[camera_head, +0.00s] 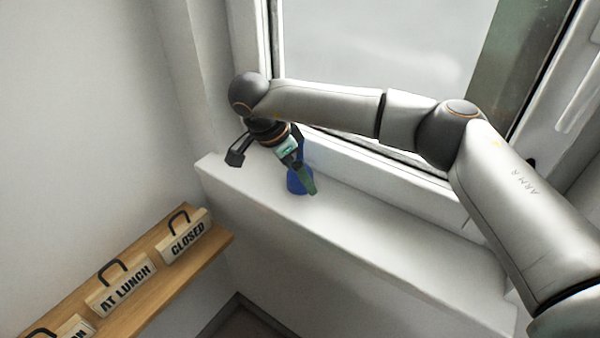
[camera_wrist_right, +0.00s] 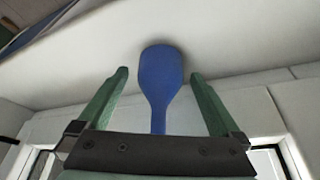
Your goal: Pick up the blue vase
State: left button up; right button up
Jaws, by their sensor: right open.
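The blue vase (camera_head: 296,183) stands on the white window sill near its left end, partly hidden by my right gripper (camera_head: 307,178). In the right wrist view the vase (camera_wrist_right: 160,72) lies between the two green fingers of my right gripper (camera_wrist_right: 160,78). Its narrow neck runs back toward the palm and its wide body reaches past the fingertips. The fingers are open, with a visible gap on either side of the vase. My left gripper is not in view.
The window frame (camera_head: 350,163) rises close behind the sill. A wooden shelf (camera_head: 160,288) at lower left holds signs, including a "CLOSED" sign (camera_head: 186,238) and an "AT LUNCH" sign (camera_head: 122,290). The white sill (camera_head: 400,235) is clear to the right of the vase.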

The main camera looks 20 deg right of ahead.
jog(key=shift+c, duration=0.2)
grip_shut()
dwell(0.6)
